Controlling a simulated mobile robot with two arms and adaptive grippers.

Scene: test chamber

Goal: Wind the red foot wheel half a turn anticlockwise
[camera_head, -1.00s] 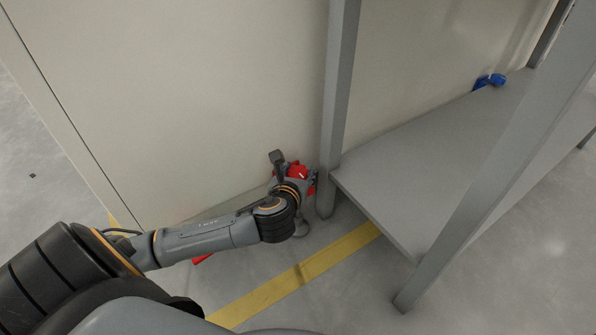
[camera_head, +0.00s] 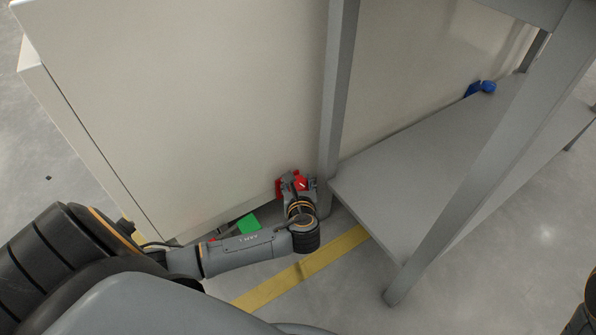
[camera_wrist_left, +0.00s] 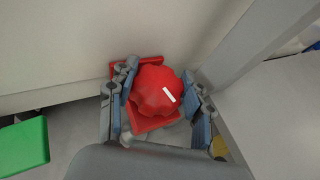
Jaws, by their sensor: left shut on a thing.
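The red foot wheel (camera_head: 301,185) is low at the foot of the pale wall panel, just left of a grey post. In the left wrist view the wheel (camera_wrist_left: 152,84) is a lobed red knob with a white mark on its face, in front of a red square plate (camera_wrist_left: 148,123). My left gripper (camera_head: 295,181) reaches it from the front. In the left wrist view its two fingers (camera_wrist_left: 160,82) lie on either side of the wheel, shut on it. The gripper and wrist hide part of the wheel in the head view. My right gripper is out of view.
A grey post (camera_head: 338,100) stands close to the right of the wheel. A low grey shelf (camera_head: 420,180) extends right of it. A green block (camera_head: 249,224) lies left of the wheel, and a blue object (camera_head: 482,88) is far right. A yellow floor stripe (camera_head: 300,271) runs in front.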

